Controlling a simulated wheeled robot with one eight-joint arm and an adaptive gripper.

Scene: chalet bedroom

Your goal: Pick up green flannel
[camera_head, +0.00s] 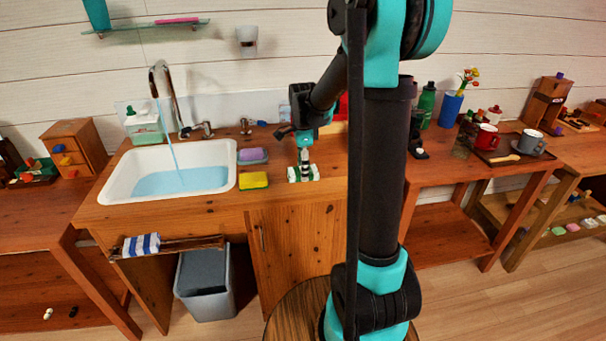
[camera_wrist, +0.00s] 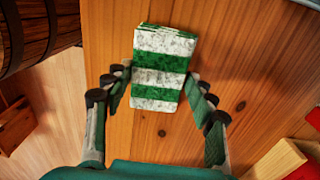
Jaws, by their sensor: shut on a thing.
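The green flannel (camera_head: 303,174) is a folded cloth with green and white stripes, at the counter's front part, right of the sink. In the wrist view the flannel (camera_wrist: 158,78) lies between my two fingertips, its far end reaching past them. My gripper (camera_head: 304,157) points down at it from above; in the wrist view my gripper (camera_wrist: 160,74) has a fingertip against each long side and is shut on the flannel. I cannot tell whether the flannel is clear of the wood.
A yellow sponge (camera_head: 254,180) and a purple sponge (camera_head: 251,155) lie left of the flannel, beside the sink (camera_head: 117,185). The tap runs. A blue-striped cloth (camera_head: 141,245) hangs in front. A green bottle (camera_head: 427,105) and a tray with mugs (camera_head: 487,137) stand right.

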